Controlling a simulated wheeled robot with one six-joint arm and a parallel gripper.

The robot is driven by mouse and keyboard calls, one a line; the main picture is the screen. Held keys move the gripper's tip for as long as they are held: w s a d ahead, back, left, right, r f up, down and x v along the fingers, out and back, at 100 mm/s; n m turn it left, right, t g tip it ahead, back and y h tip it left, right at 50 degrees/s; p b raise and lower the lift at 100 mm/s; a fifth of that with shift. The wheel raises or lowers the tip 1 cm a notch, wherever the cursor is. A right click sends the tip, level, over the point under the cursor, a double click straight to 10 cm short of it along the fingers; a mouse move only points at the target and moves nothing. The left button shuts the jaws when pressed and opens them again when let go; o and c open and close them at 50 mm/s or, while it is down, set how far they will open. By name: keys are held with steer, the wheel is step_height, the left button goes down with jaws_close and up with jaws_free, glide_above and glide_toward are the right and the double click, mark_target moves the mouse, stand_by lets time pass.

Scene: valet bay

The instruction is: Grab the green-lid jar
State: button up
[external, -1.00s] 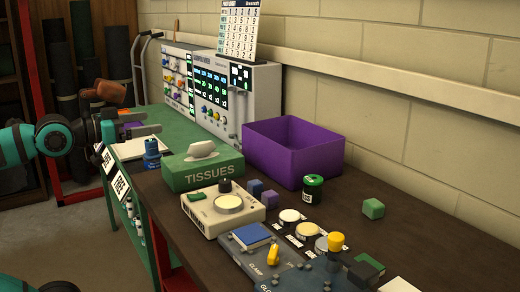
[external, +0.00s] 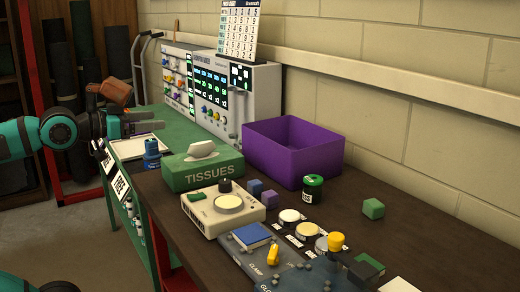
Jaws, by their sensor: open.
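The green-lid jar (external: 313,188) is a small dark jar with a pale label and a green lid. It stands upright on the dark brown table, just in front of the purple bin. My gripper (external: 155,122) is at the left, above the green bench near the blue-capped bottle. Its jaws are open and point right, with nothing seen between them. The gripper is well apart from the jar, with the tissue box between them in the picture.
A purple bin (external: 292,152) stands behind the jar. A green tissue box (external: 203,168), a cream device (external: 222,208), small purple cubes (external: 262,191) and a control panel (external: 285,255) crowd the table. A green cube (external: 373,208) lies at right. The table's right back is clear.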

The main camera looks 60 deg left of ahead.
steer(key=w+d+r+m+g, duration=0.1)
steer(key=w+d+r+g, duration=0.1)
steer(key=w, duration=0.4)
steer(key=w+d+r+m+g, duration=0.1)
steer(key=w+d+g, duration=0.15)
steer(key=w, duration=0.25)
steer(key=m+g, duration=0.5)
steer(key=g, duration=0.8)
glide_above(314, 178)
step_height(314, 178, down, 4)
steer(key=shift+t, duration=0.25)
steer(key=f, duration=1)
steer(key=shift+s+f, duration=0.25)
steer(key=shift+s, duration=0.05)
steer(key=shift+w+f, duration=0.2)
steer(key=shift+f, duration=3)
steer(key=c, duration=1.1)
steer(key=shift+o, duration=0.2)
